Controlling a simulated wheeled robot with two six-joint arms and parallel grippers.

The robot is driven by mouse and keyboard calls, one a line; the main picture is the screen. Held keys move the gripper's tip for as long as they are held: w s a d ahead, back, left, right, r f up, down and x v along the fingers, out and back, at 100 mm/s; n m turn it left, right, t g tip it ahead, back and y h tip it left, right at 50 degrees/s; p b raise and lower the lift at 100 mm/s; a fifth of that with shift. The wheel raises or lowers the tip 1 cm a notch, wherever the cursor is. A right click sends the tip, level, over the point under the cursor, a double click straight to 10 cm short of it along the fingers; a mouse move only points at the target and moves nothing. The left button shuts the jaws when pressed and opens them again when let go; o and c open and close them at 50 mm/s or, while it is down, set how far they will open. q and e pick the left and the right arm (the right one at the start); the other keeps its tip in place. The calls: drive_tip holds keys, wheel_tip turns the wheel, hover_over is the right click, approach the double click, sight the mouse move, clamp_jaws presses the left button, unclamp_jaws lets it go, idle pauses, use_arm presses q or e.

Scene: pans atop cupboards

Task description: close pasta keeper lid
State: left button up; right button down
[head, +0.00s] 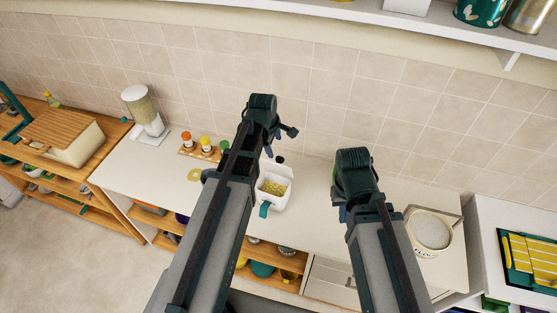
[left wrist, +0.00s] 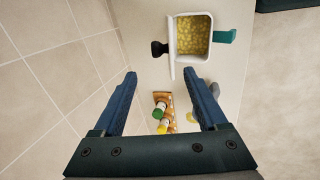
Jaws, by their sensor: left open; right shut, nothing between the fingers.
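The pasta keeper (head: 273,190) is a white square box of yellow pasta on the counter, with a teal handle (head: 264,210) at its front. It also shows at the top of the left wrist view (left wrist: 194,55). Its white lid (left wrist: 172,46) is open, seen edge-on along the box's side, with a black knob (left wrist: 159,48) facing away from the box. My left gripper (head: 279,143) is open and empty, above and behind the keeper; its spread fingers show in its wrist view (left wrist: 161,74). My right gripper (head: 340,207) is shut and empty, right of the keeper, its fingers partly hidden.
Spice jars in a wooden rack (head: 205,146) and a white dispenser (head: 146,112) stand left on the counter (head: 310,205). A cream canister (head: 430,232) stands at the right. The tiled wall (head: 330,80) rises behind, with a shelf (head: 440,25) above.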

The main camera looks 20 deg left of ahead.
sight(279, 160)
use_arm(q)
drive_tip(key=b+x, duration=1.1)
drive_tip(key=x, duration=0.1)
drive_tip(key=shift+w+f, duration=0.1)
drive_tip(key=shift+f, duration=0.2)
drive_tip(key=shift+c, duration=0.2)
clamp_jaws()
